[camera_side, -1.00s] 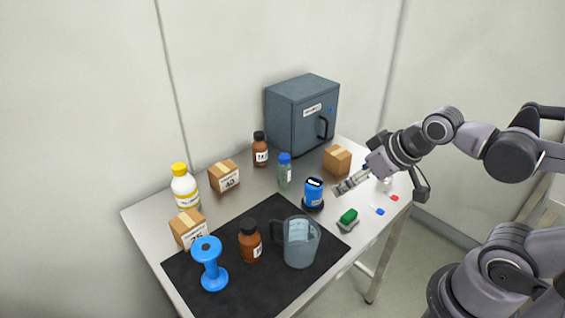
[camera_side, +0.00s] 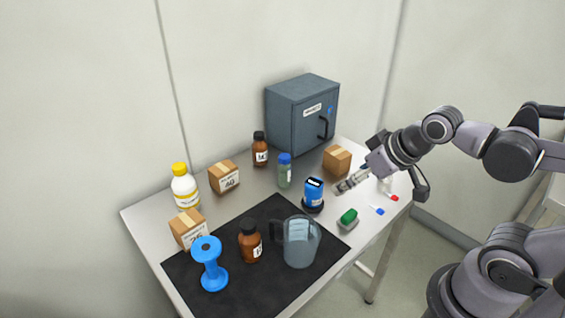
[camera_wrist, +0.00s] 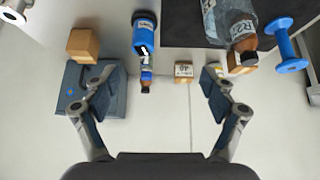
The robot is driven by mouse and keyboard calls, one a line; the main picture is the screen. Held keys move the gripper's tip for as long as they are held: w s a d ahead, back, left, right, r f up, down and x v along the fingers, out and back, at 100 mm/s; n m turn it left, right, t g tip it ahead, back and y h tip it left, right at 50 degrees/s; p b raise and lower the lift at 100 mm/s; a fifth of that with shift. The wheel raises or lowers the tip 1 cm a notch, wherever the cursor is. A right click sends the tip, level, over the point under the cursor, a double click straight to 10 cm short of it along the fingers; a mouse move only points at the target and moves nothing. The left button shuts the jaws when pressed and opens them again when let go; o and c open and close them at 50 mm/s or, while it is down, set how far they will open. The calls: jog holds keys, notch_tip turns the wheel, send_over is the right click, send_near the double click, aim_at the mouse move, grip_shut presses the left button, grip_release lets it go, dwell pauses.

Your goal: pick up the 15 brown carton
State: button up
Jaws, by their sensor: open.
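No carton shows a readable 15. A brown carton (camera_side: 337,160) with no label visible stands right of the grey cabinet's front; it shows in the wrist view (camera_wrist: 83,44) at upper left. A second carton (camera_side: 222,175) is labelled 40 and stands near the back; it shows in the wrist view (camera_wrist: 183,70) between my fingers. A third carton (camera_side: 186,226), at the left, has a label that looks like 25 or 26; it is partly hidden behind the blue spool. My gripper (camera_side: 343,187) is open and empty above the table's right part; its fingers show apart in the wrist view (camera_wrist: 160,75).
A grey cabinet (camera_side: 290,112) stands at the back. A blue-and-black device (camera_side: 313,192), green-capped item (camera_side: 348,217) and blue-capped bottle (camera_side: 284,175) are near my gripper. A pitcher (camera_side: 300,245), brown bottle (camera_side: 250,245) and blue spool (camera_side: 208,262) stand on the black mat (camera_side: 235,297).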

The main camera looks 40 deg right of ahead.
send_near(339, 152)
jog(key=shift+w+a+x, duration=0.1)
jog(key=shift+a+x, duration=0.05)
jog(key=shift+x, duration=1.15)
jog(key=shift+w+a+x, duration=0.15)
jog(key=shift+x, duration=1.2)
jog(key=shift+d+x, duration=0.15)
jog(key=shift+x, duration=1.05)
jog(key=shift+d+x, duration=0.15)
jog(key=shift+x, duration=1.1)
jog(key=shift+s, duration=0.1)
jog(key=c, duration=1.5)
